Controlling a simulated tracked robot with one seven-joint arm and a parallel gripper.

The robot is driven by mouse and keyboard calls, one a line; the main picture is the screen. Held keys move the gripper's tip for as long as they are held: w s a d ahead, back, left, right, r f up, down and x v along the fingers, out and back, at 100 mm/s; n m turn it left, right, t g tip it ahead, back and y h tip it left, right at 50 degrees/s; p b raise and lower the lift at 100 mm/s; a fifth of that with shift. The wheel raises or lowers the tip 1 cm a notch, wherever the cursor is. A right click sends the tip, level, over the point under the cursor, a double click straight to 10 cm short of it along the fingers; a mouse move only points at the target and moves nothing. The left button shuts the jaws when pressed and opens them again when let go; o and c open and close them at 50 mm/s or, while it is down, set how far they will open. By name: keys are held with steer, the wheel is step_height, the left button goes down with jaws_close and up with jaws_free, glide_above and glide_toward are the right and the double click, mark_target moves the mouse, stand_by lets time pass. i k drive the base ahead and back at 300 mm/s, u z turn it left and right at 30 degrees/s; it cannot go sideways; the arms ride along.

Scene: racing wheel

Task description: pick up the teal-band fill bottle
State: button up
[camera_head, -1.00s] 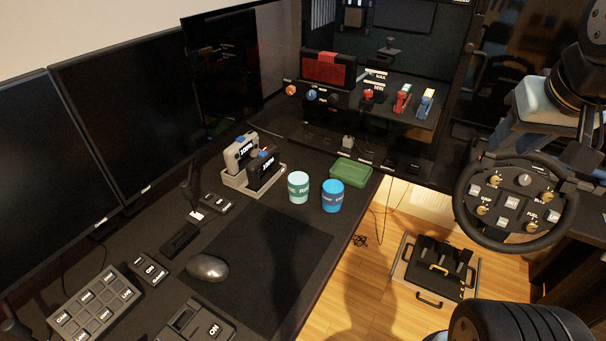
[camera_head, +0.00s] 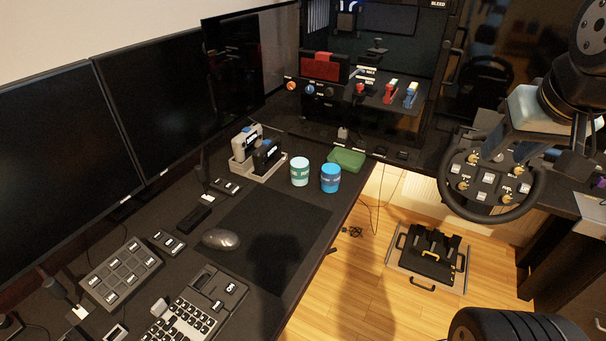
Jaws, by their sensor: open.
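A pale, cup-shaped container with a teal-green band (camera_head: 300,172) stands upright on the dark desk. It is the only teal-banded thing I can make out, and the lettering on its band is too small to read surely. A blue container with a darker band (camera_head: 331,178) stands upright close to its right. My arm shows at the upper right, well away from both. My gripper's fingers are not in view.
A grey tray (camera_head: 239,172) holding grey and black devices stands left of the containers. A green box (camera_head: 346,160) lies behind them. A mouse (camera_head: 221,239), a mouse mat and keypads lie nearer. Monitors (camera_head: 46,155) line the left. A steering wheel (camera_head: 443,185) is at right.

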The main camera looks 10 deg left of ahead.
mark_target(299, 162)
steer(key=u, duration=0.35)
steer(key=i, duration=1.2)
steer(key=z, duration=0.45)
